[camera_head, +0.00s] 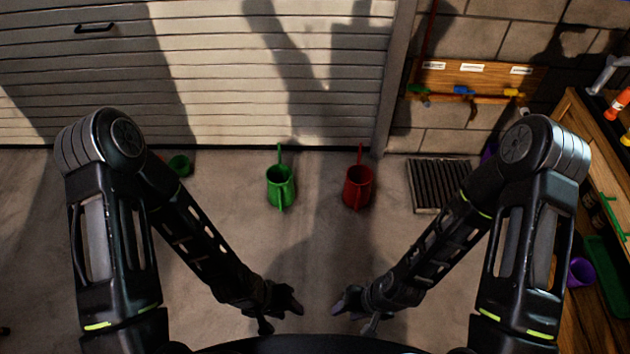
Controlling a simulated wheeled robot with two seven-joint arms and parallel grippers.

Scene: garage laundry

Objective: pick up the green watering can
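The green watering can (281,187) stands upright on the concrete floor, in the middle of the head view, in front of the garage door. My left gripper (290,304) is below it in the picture, near the bottom edge, and apart from it. My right gripper (345,306) is to the right of my left one, also apart from the can. Both grippers are small and dark here, and their finger gaps cannot be made out. I see nothing held in either.
A red watering can (357,187) stands close to the right of the green one. A small green pot (180,165) is partly behind my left arm. A floor grate (439,184) and a wooden workbench (578,135) are on the right. The floor between the grippers and cans is clear.

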